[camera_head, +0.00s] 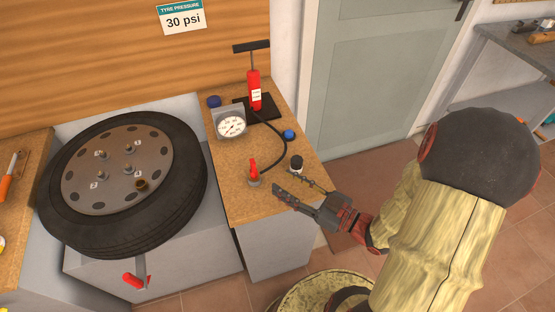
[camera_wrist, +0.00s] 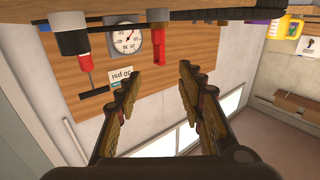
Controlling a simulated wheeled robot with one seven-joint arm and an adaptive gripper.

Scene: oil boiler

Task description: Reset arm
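My gripper (camera_head: 286,182) is at the end of my arm, over the front right part of the wooden bench top in the head view. Its two fingers are spread apart with nothing between them. In the wrist view the open fingers (camera_wrist: 158,76) show with empty space between them, and the scene appears upside down. A black-topped white knob or valve (camera_head: 296,163) stands just behind the gripper. A red-handled fitting (camera_head: 254,174) stands to the left of the gripper, apart from it.
A round gauge (camera_head: 231,125) and a red hand pump (camera_head: 254,90) stand farther back on the bench (camera_head: 240,205). A tyre (camera_head: 188,180) with a metal hub lies at the left. A grey door (camera_head: 375,80) is behind. Tiled floor shows between bench and door.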

